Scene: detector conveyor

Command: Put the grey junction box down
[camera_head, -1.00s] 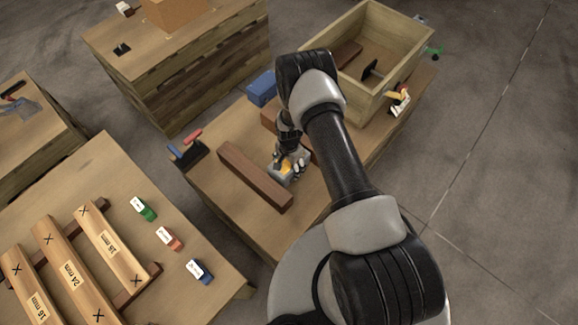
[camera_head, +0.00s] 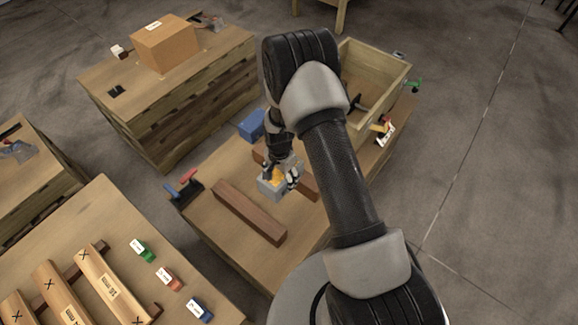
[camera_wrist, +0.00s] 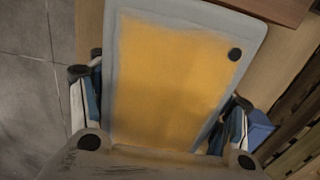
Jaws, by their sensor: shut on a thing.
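The grey junction box (camera_head: 268,187) with a yellow-orange face is in my gripper (camera_head: 280,177), over the middle of the wooden table, between two brown beams. In the wrist view the box's yellow face (camera_wrist: 170,75) with its grey rim fills the middle, with a finger of my gripper (camera_wrist: 160,108) on each side. The gripper is shut on the box. Whether the box touches the table top (camera_head: 215,218) is not clear; its underside is hidden.
One brown beam (camera_head: 249,212) lies left of the box, another (camera_head: 306,184) right behind it. A wooden crate (camera_head: 398,78), a blue box (camera_head: 252,125) and a red-and-blue-handled item (camera_head: 183,189) stand around. Another table in front holds labelled planks and small coloured blocks.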

